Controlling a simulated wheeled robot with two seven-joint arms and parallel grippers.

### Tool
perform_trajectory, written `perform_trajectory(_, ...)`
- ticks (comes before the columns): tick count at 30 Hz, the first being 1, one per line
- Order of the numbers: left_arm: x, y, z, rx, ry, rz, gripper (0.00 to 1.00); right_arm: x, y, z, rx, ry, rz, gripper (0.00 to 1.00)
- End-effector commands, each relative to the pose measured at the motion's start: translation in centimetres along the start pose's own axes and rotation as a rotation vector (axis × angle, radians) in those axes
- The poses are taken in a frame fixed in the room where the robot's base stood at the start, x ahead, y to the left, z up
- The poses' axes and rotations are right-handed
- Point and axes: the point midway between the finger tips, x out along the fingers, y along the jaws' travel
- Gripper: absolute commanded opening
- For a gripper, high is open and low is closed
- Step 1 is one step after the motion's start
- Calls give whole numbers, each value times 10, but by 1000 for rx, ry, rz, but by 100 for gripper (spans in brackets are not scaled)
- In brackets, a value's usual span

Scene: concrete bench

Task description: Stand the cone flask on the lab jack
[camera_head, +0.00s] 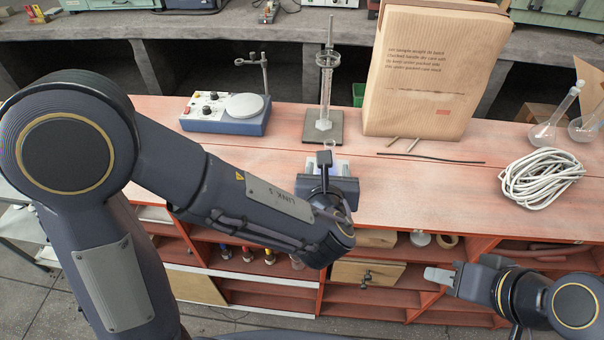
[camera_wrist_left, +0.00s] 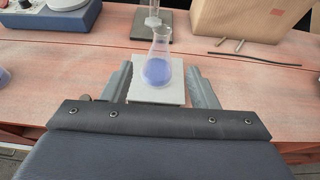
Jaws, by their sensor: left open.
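The cone flask (camera_wrist_left: 158,68), clear with blue-violet liquid, stands upright on a pale square plate (camera_wrist_left: 143,97), which looks like the top of the lab jack, in the left wrist view. My left gripper (camera_wrist_left: 160,86) is open, with one finger on each side of the flask and a gap to it. In the head view my left gripper (camera_head: 327,165) hides most of the flask and plate. A pale bit of the plate (camera_head: 342,167) shows behind it. The jack's lower part is hidden. My right gripper (camera_head: 440,276) is at the bench's front, away from the flask; its jaw opening is unclear.
A hotplate (camera_head: 226,113) stands left. A stand with a glass cylinder (camera_head: 326,95) is just behind the flask. Bench between rod and cable is clear.

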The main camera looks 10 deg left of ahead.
Motion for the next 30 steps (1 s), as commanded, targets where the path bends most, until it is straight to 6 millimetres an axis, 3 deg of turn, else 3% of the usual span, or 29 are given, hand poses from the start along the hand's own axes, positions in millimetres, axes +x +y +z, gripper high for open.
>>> perform_trajectory(7,-1,6,1,-21,7,16,54,0,0,0,0,0,0,36)
perform_trajectory(11,-2,55,5,-204,57,145,54,0,0,0,0,0,0,36)
perform_trajectory(15,-28,159,-7,-700,161,451,54,0,0,0,0,0,0,36)
perform_trajectory(18,-68,219,-35,-1183,224,699,54,0,0,0,0,0,0,36)
perform_trajectory(19,-81,231,-45,-1337,237,769,54,0,0,0,0,0,0,36)
perform_trajectory(21,-113,246,-66,-1709,261,916,54,0,0,0,0,0,0,36)
perform_trajectory(24,-150,244,-84,-2229,281,1072,54,0,0,0,0,0,0,36)
perform_trajectory(27,-172,230,-86,-2668,304,1151,54,0,0,0,0,0,0,36)
perform_trajectory(29,-179,222,-83,-2873,322,1170,54,0,0,0,0,0,0,36)
perform_trajectory(30,-183,218,-80,2832,-318,-1114,54,0,0,0,0,0,0,36)
